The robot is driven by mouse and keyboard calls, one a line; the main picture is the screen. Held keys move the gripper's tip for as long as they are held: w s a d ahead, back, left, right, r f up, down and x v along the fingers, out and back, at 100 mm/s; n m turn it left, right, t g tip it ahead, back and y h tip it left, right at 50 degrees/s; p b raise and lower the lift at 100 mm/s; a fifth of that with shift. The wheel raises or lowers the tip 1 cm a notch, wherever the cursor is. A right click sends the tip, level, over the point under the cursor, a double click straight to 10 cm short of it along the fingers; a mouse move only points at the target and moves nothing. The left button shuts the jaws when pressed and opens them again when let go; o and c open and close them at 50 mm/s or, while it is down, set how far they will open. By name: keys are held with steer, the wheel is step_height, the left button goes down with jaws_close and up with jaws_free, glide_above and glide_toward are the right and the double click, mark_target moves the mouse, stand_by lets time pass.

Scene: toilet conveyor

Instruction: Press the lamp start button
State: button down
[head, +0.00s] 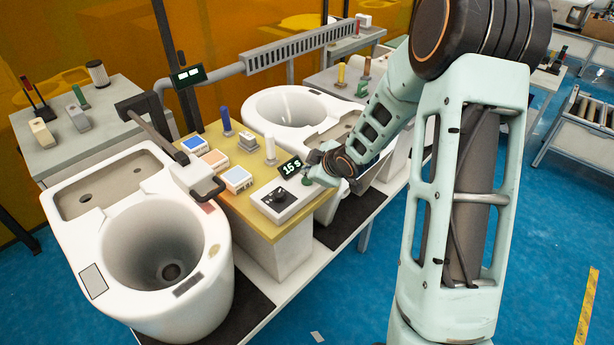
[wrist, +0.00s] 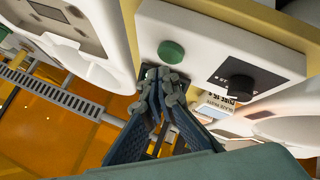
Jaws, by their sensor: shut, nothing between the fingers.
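A white control box (head: 273,208) sits at the front of the yellow-topped stand (head: 245,178) between two toilets. In the wrist view, the box carries a round green button (wrist: 171,51) and a black knob (wrist: 240,87); the knob also shows in the head view (head: 279,195). A small display (head: 290,167) reading "15 s" stands behind the box. My gripper (wrist: 160,76) is shut and empty, with its fingertips close beside the green button. I cannot tell whether they touch it.
A white toilet (head: 205,285) stands left of the stand, and another toilet (head: 262,105) stands behind it to the right. A blue bottle-like piece (head: 226,121), a white one (head: 270,150) and several coloured blocks (head: 236,178) occupy the stand top. Blue floor is open in front.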

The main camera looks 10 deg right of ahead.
mark_target(308, 181)
steer(key=shift+r, duration=0.1)
step_height(308, 181, up, 5)
steer(key=p, duration=0.4)
stand_by(0.3)
stand_by(0.7)
